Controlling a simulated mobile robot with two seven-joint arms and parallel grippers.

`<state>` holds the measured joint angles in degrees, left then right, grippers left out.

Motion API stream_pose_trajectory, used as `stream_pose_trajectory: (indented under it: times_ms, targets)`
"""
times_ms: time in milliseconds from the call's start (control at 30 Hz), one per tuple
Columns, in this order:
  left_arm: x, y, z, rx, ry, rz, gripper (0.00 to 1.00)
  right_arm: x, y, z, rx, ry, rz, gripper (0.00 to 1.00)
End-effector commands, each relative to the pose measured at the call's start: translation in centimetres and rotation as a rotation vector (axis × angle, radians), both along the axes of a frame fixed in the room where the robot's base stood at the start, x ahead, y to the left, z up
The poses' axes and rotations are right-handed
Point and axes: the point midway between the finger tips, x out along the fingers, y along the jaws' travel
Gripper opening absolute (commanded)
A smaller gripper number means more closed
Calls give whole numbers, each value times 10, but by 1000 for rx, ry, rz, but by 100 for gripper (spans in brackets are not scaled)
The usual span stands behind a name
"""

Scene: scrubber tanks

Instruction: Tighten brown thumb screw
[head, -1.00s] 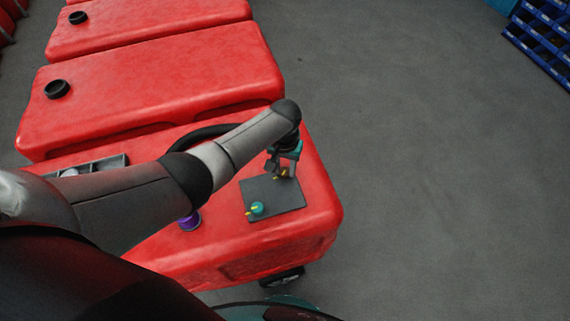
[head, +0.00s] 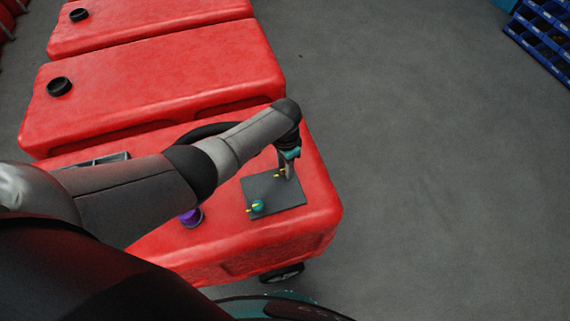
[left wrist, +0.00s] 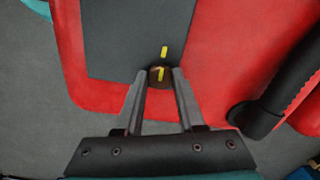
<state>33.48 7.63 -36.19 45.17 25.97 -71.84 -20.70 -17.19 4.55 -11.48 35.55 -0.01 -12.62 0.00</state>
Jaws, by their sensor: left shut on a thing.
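The brown thumb screw (left wrist: 159,76) with a yellow mark on top sits at the edge of the dark grey plate (left wrist: 115,40) in the left wrist view. A second yellow mark (left wrist: 164,52) lies on the plate just beyond it, nearly in line with the screw's mark. My left gripper (left wrist: 160,72) is shut on the brown thumb screw, one finger on each side. In the head view the left gripper (head: 287,172) stands over the far right part of the plate (head: 270,189), and the screw is mostly hidden. My right gripper is not in view.
A teal thumb screw (head: 257,206) with yellow marks is at the plate's near left. The plate lies on a red tank (head: 315,215). A purple cap (head: 191,217), a grey tray (head: 110,158) and a black hose handle (left wrist: 285,90) are nearby. Open floor lies right.

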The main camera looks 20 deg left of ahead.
Motion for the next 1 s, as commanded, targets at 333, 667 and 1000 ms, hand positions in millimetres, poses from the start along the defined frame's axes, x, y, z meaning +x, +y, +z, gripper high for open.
stream_pose_trajectory:
  times_ms: [333,667,1000]
  targets:
    - [2,0,3,0,-4,-27,0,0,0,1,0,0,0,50]
    - [3,0,3,0,-4,-25,52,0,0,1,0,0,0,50]
    - [1,0,1,1,-2,-24,69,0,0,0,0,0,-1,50]
